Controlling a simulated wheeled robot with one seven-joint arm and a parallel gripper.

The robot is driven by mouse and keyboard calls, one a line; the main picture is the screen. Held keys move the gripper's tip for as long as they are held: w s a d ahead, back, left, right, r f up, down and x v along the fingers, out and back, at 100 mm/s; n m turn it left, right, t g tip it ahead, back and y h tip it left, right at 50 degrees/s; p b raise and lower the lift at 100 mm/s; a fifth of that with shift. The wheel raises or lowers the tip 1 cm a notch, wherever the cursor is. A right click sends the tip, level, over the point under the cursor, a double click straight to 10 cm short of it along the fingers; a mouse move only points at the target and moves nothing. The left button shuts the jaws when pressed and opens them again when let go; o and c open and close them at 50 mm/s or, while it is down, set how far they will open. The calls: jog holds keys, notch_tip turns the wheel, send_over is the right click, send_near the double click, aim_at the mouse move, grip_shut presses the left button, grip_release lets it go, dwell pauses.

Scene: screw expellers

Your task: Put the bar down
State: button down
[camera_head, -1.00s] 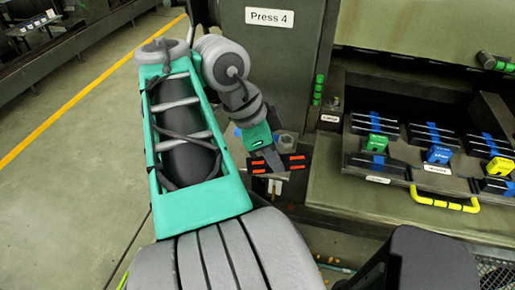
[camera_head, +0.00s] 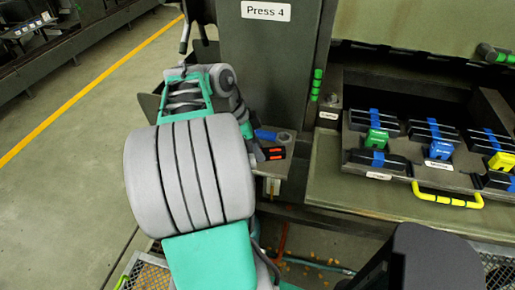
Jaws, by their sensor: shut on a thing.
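My gripper (camera_head: 263,153) is at the end of my folded arm, low in front of the dark panel marked Press 4. It is small here and partly covered by my own forearm. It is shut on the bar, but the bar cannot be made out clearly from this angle. Dark parts with two orange marks (camera_head: 275,153) show right at the gripper; I cannot tell whether they belong to it or to the ledge. A blue piece (camera_head: 265,135) and a grey nut-like fitting (camera_head: 285,138) are just above.
The Press 4 panel (camera_head: 270,60) stands behind the gripper. To the right, a tray (camera_head: 413,174) holds several dark bars with blue bands and green, blue and yellow blocks. It has a yellow handle (camera_head: 447,200). Open floor (camera_head: 90,110) with a yellow line lies left.

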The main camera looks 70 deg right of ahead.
jog(key=shift+f, duration=0.2)
jog(key=c, duration=1.2)
grip_release()
jog(key=shift+o, duration=0.2)
jog(key=shift+r, duration=0.1)
